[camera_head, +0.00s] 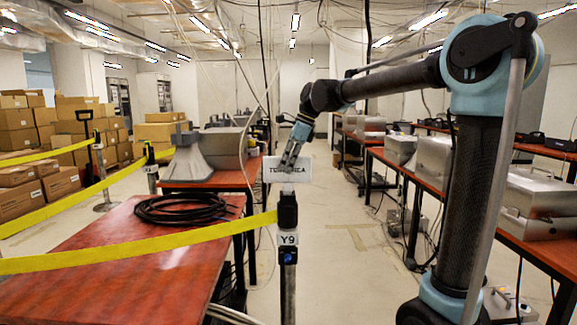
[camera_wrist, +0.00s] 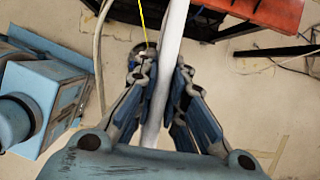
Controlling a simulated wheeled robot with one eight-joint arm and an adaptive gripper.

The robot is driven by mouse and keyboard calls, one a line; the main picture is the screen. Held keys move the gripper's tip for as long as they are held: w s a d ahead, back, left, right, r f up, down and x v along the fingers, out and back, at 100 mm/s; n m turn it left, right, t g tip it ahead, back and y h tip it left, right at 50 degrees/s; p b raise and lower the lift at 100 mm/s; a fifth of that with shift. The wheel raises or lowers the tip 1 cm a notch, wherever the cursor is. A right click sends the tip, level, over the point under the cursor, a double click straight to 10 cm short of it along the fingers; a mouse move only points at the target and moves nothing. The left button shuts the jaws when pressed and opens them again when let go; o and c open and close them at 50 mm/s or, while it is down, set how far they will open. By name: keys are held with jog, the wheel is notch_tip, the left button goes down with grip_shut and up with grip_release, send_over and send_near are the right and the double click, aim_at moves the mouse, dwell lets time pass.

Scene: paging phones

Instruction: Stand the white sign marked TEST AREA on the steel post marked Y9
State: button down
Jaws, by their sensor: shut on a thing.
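The white sign (camera_head: 302,176) with dark lettering, partly covered by my fingers, is upright in the head view. My gripper (camera_head: 291,160) is shut on it from above. In the wrist view the sign (camera_wrist: 172,35) shows nearly edge-on as a white strip between the fingers of my gripper (camera_wrist: 160,72). The steel post (camera_head: 289,290) carries a white Y9 label and a black head. Its head is just below the sign in the head view; I cannot tell whether they touch or line up in depth.
Yellow belt tape (camera_head: 140,250) runs left from the post's head. A red table (camera_head: 100,235) with a coil of black cable (camera_head: 185,208) stands left of the post. Another red-topped table (camera_head: 540,235) with metal boxes is at right. Floor between is mostly clear.

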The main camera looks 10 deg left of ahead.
jog(key=shift+f, duration=0.4)
jog(key=c, duration=1.9)
grip_release()
jog(key=shift+v, duration=5.5)
jog(key=s+d+f+n+t, duration=0.1)
jog(key=s+d+f+n, duration=0.15)
jog(key=d, duration=0.45)
jog(key=s+d+f+n, duration=0.1)
jog(key=s+d+f, duration=0.1)
jog(key=d+f, duration=0.3)
jog(key=s+d+f+n+h, duration=0.1)
jog(key=s+d+f+n, duration=0.3)
jog(key=s+d+f, duration=0.2)
jog(key=s+d+f+n+t+h, duration=0.1)
jog(key=s+d+f+n+h, duration=0.1)
jog(key=s+d+f+n, duration=0.2)
jog(key=s+d+f+n+t+h, duration=0.1)
jog(key=s+d+f+n, duration=0.3)
jog(key=s+d+f, duration=0.5)
jog(key=shift+s+d+f, duration=0.15)
jog(key=shift+d+f, duration=0.85)
jog(key=shift+f, duration=0.65)
jog(key=shift+s+d+f, duration=0.1)
jog(key=shift+d+f, duration=0.9)
jog(key=shift+f, duration=0.65)
jog(key=shift+s+d+f, duration=0.15)
jog(key=shift+d+f, duration=0.85)
jog(key=shift+f, duration=0.65)
